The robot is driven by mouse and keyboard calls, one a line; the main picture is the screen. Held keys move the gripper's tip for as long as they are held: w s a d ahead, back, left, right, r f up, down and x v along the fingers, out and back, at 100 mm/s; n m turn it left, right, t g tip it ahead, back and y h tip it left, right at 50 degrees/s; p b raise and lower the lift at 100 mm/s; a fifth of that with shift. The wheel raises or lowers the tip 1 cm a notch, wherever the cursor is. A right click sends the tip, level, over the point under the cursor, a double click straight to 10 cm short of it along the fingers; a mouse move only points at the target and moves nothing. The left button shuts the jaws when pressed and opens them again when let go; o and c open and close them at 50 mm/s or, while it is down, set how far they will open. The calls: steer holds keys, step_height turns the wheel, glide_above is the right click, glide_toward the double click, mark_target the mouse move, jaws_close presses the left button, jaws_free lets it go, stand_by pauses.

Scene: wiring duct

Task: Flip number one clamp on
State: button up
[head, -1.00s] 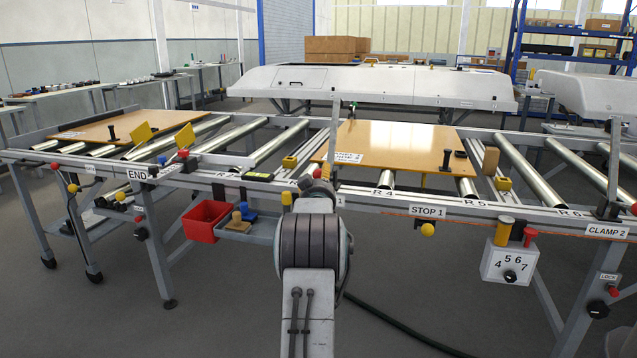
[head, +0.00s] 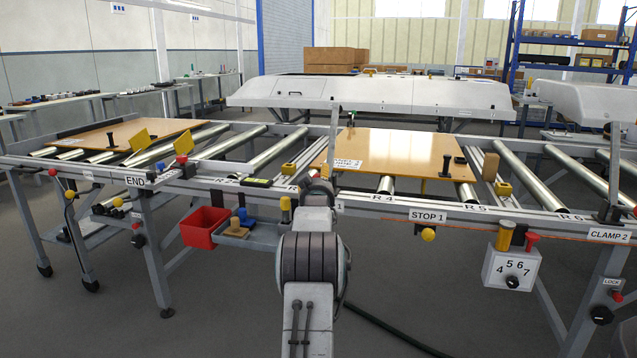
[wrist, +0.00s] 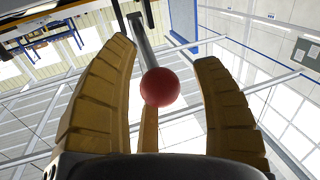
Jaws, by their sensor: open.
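A red ball knob (wrist: 160,87) on a grey lever (wrist: 141,40) fills the middle of the wrist view. My gripper (wrist: 163,52) is open, with one yellow finger to each side of the knob and gaps visible on both sides. In the head view my gripper (head: 319,182) is at the front rail, seen end-on behind my own arm. A thin grey upright (head: 333,140) rises just behind it. The number one clamp's label and most of its body are hidden by my arm.
CLAMP 2's label (head: 609,235) is on the front rail at far right. The STOP 1 plate (head: 427,215), a selector box (head: 511,268) and a red bin (head: 205,228) are along the front. An orange board (head: 405,155) lies on the rollers. Open floor lies in front.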

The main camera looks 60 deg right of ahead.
steer(key=shift+f, duration=0.15)
jaws_close()
steer(key=shift+r+y+p, duration=0.4)
steer(key=shift+r+p, duration=0.05)
steer(key=shift+p, duration=0.2)
